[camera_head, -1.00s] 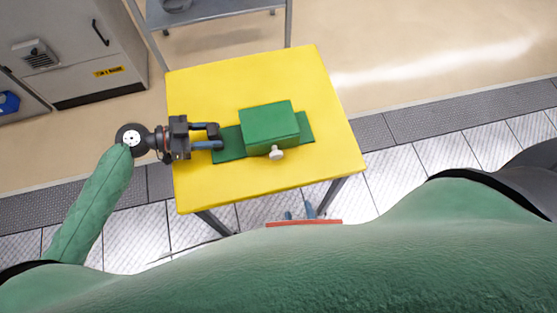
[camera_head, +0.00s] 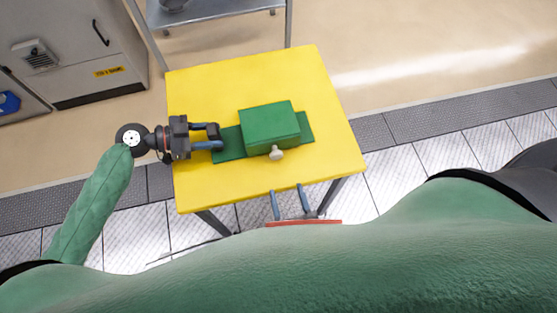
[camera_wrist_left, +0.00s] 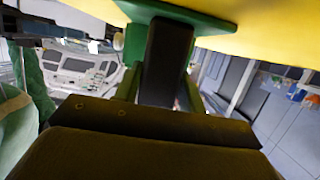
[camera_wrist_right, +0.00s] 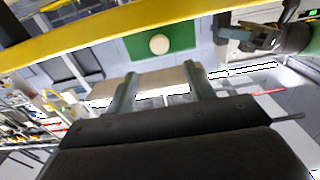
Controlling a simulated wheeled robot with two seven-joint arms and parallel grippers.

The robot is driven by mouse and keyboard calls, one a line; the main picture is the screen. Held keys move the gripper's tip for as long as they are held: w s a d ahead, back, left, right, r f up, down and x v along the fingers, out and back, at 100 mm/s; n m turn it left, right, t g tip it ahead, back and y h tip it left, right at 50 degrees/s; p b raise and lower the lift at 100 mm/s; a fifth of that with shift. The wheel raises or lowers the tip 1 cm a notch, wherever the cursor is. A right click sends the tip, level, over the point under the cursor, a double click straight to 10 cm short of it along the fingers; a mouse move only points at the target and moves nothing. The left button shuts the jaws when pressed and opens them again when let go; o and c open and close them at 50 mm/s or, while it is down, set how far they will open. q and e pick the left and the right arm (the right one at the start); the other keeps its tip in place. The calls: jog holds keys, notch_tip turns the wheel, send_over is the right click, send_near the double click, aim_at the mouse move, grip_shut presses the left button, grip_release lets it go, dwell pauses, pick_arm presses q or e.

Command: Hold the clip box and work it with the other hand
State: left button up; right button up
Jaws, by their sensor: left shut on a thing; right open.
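The green clip box (camera_head: 268,125) sits on a flat green base plate (camera_head: 229,145) on the yellow table. A pale round knob (camera_head: 276,153) sticks out of its near side; it also shows in the right wrist view (camera_wrist_right: 159,44). My left gripper (camera_head: 216,137) is shut on the left end of the base plate. My right gripper (camera_head: 289,190) is open and empty at the table's near edge, a little short of the knob, its fingers pointing toward the box. In the right wrist view its fingers stand apart below the knob.
The yellow table (camera_head: 330,140) is otherwise clear. A grey cabinet (camera_head: 75,50) stands at the back left. A metal shelf (camera_head: 215,10) stands behind the table.

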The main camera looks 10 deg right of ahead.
jog(key=w, duration=0.9)
jog(key=shift+w, duration=0.35)
grip_shut()
jog(key=s, duration=0.8)
jog(key=shift+w, duration=0.1)
grip_release()
jog(key=s, duration=0.7)
jog(key=shift+s, duration=0.25)
